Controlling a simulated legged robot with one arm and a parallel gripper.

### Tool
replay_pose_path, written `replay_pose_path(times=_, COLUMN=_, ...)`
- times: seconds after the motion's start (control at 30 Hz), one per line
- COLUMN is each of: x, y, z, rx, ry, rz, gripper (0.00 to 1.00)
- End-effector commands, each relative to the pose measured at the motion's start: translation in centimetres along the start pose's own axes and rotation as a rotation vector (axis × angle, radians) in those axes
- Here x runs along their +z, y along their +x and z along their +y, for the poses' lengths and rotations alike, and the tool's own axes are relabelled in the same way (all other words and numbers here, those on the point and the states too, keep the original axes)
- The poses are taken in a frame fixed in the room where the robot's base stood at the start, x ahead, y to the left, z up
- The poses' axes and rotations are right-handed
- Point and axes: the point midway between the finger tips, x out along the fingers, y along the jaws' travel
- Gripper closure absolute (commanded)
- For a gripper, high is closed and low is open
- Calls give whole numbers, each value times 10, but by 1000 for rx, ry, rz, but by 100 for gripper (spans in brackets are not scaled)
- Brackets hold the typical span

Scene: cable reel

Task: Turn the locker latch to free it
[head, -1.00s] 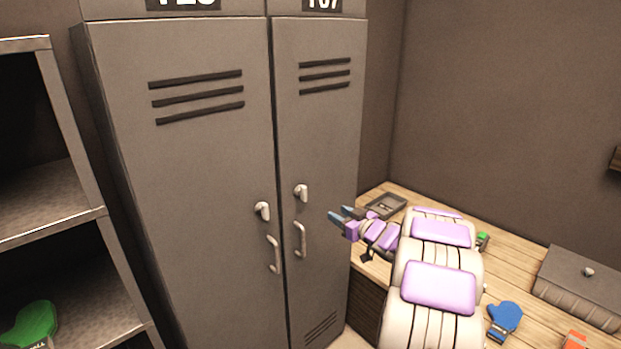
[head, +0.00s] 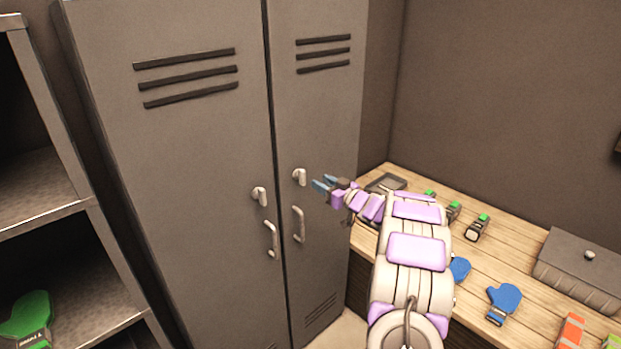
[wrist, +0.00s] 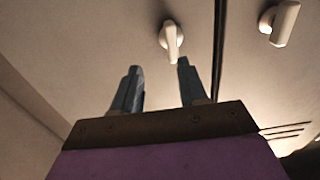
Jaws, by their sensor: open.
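Two grey lockers stand side by side, the left door (head: 190,170) wider in the head view than the right door (head: 325,120). Each has a pale latch knob: the left latch (head: 260,196) and the right latch (head: 299,177). My gripper (head: 321,182) is open and empty, just right of the right latch and apart from it. In the wrist view, one latch (wrist: 171,42) lies beyond my open fingertips (wrist: 159,66), roughly in line with the gap between them. A second latch (wrist: 281,22) is farther right, across the door seam.
Curved pull handles (head: 271,239) (head: 298,225) stick out below the latches. A wooden bench (head: 385,245) at right holds a grey box (head: 583,270), blue mitts (head: 504,299) and green-ended items (head: 478,227). Metal shelves (head: 45,218) stand at left, with a green mitt (head: 27,316).

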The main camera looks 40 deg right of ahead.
Motion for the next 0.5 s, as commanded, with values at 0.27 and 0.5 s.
replay_pose_path(times=0.27, x=-2, y=48, z=-7, rx=-4, ry=-6, rz=1, gripper=57)
replay_pose_path(times=0.5, x=1, y=63, z=2, rx=-2, ry=3, rz=2, gripper=57)
